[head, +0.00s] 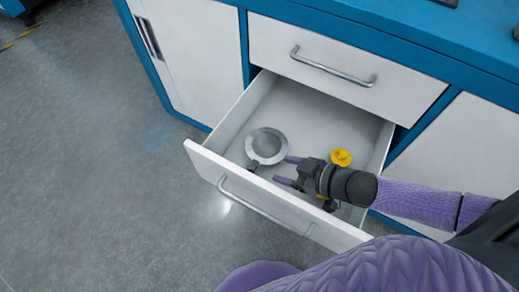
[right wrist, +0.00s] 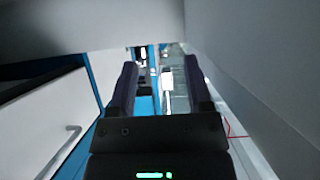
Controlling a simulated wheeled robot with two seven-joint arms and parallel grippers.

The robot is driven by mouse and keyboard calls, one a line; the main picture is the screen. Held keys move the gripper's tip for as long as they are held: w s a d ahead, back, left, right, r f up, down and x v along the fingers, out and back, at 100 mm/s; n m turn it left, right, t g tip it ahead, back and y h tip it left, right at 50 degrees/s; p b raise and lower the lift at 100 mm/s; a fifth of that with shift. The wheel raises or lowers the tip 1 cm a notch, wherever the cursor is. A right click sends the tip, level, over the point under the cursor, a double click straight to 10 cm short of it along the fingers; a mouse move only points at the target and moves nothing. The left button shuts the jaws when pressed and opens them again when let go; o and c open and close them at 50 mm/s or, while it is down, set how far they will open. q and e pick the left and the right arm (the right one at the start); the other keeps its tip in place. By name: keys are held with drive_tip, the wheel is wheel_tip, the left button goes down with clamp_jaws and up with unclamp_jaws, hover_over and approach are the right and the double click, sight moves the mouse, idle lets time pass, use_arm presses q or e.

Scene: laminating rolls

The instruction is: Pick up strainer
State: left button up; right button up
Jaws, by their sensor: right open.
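The strainer (head: 267,131) is a round grey metal piece with a short tab, lying on the bottom of the open drawer, towards its left side. My right gripper (head: 284,170) reaches into the drawer from the right. Its two purple fingers point left at the strainer, spread apart and empty. The fingertips are close to the strainer's lower right side, but I cannot tell whether they touch. In the right wrist view the two fingers (right wrist: 160,80) stand apart with nothing between them, and I cannot make out the strainer there. My left gripper is not in view.
The open white drawer (head: 205,160) has raised walls around the gripper. A yellow object (head: 341,157) lies behind my gripper, and another is partly hidden below it. A closed drawer with a metal handle (head: 333,68) is above. The floor at left is clear.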

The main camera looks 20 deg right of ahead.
sight(252, 168)
drive_tip(key=w+a+f+b, duration=0.1)
drive_tip(key=w+f+b, duration=0.1)
drive_tip(key=w+a+f+b, duration=0.2)
drive_tip(key=f+b, duration=0.1)
drive_tip(key=w+a+f+b, duration=0.2)
drive_tip(key=f+b, duration=0.1)
drive_tip(key=shift+w+f, duration=0.1)
drive_tip(key=shift+w+a, duration=0.2)
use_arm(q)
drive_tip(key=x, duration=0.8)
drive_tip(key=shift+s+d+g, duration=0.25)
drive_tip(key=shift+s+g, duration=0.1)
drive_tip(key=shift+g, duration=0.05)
use_arm(e)
drive_tip(key=shift+r, duration=0.2)
clamp_jaws()
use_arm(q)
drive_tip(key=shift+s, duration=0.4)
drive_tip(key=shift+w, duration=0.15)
